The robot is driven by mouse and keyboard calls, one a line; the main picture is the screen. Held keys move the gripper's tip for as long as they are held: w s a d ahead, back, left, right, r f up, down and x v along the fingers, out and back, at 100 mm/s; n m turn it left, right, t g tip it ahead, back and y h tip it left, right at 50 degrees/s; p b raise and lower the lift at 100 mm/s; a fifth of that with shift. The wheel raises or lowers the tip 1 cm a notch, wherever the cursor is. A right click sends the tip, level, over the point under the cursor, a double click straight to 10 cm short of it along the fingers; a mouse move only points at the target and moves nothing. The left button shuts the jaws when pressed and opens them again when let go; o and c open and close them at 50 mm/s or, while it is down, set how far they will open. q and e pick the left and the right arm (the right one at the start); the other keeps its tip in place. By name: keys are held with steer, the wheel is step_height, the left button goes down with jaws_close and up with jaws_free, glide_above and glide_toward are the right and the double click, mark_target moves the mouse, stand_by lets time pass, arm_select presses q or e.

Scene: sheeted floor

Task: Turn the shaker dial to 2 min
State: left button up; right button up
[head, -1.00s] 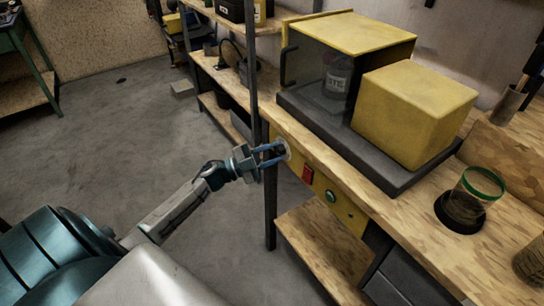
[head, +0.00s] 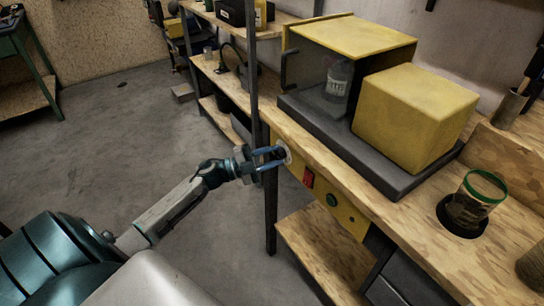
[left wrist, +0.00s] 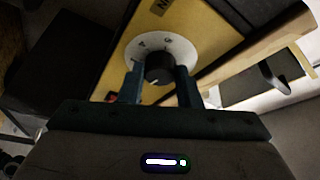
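The shaker dial is a black knob (left wrist: 159,68) on a round white scale plate (left wrist: 182,47) with small dark marks, set in a yellow front panel. A pale line on the knob points toward the lower side in the left wrist view; the marks are too small to read surely. My left gripper (left wrist: 159,80) has its two fingers on either side of the knob, with narrow gaps that look open. In the head view my left gripper (head: 271,157) reaches the plate (head: 286,154) at the panel's left end; the knob is mostly hidden there. My right gripper is not in view.
A red switch (head: 308,178) and a green button (head: 332,199) sit right of the dial on the panel. The shaker (head: 350,143) with a yellow box stands on the wooden bench above. A green-rimmed jar (head: 470,203) stands at right.

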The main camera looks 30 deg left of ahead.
arm_select(q)
steer(key=o, duration=0.4)
steer(key=b+v, duration=0.1)
steer(key=v, duration=0.9)
steer(key=shift+s+a, duration=0.25)
steer(key=shift+a, duration=0.05)
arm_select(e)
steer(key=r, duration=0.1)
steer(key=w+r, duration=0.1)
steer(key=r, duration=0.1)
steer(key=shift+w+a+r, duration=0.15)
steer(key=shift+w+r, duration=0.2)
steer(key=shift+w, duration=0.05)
arm_select(q)
steer(key=shift+f, duration=0.15)
